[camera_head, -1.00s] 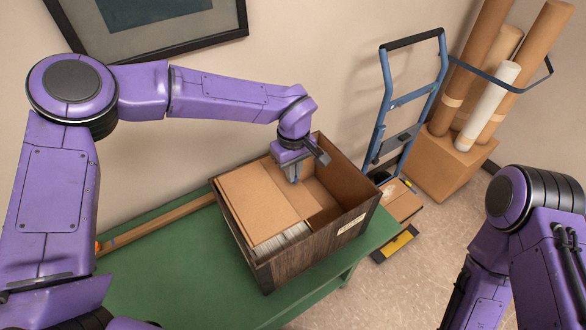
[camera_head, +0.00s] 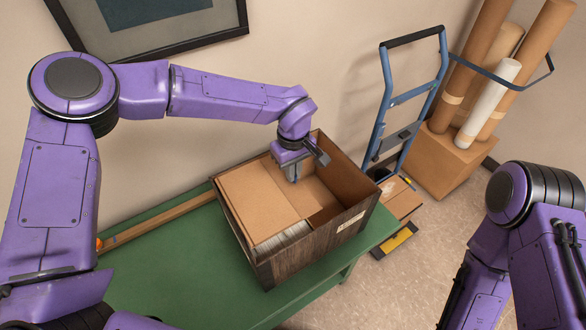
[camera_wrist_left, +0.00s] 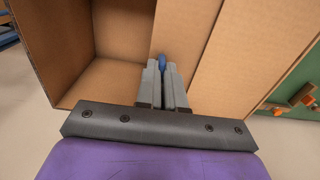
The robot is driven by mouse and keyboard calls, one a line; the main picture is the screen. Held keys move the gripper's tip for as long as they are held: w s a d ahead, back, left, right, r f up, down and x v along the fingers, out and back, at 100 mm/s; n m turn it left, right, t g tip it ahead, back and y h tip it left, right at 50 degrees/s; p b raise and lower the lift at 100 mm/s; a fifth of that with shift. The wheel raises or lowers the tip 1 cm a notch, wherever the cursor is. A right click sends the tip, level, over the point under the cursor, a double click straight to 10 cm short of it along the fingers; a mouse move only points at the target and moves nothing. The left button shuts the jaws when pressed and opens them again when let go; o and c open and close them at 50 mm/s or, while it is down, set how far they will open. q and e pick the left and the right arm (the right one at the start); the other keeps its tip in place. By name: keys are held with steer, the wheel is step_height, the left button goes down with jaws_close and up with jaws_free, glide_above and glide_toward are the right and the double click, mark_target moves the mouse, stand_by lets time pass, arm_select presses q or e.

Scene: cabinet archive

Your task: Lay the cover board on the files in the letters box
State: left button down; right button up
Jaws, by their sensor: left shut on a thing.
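The letters box (camera_head: 310,255) is a dark wooden box on the green table, with a pale label on its front right side. Files (camera_head: 283,240) show as a pale band of edges in its front left part. The tan cover board (camera_head: 258,198) lies over the files, inside the box walls. My left gripper (camera_head: 294,178) reaches into the box at the board's right edge. In the left wrist view its fingers (camera_wrist_left: 163,75) are closed together around a small blue piece at the edge of the board (camera_wrist_left: 183,35). My right gripper is out of view; only its arm shows.
The right part of the box (camera_head: 318,195) is open and looks empty. A wooden strip (camera_head: 155,222) lies along the back of the green table (camera_head: 170,275). A blue hand truck (camera_head: 410,95) and a carton with rolled tubes (camera_head: 450,160) stand on the floor at right.

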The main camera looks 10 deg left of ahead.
arm_select(q)
steer(key=shift+f+b, duration=1.7)
steer(key=shift+f, duration=2.45)
steer(key=c, duration=1.2)
jaws_free()
steer(key=shift+c, duration=0.3)
steer(key=shift+r, duration=0.1)
step_height(320, 180, up, 5)
steer(key=p, duration=0.5)
steer(key=shift+r, duration=0.9)
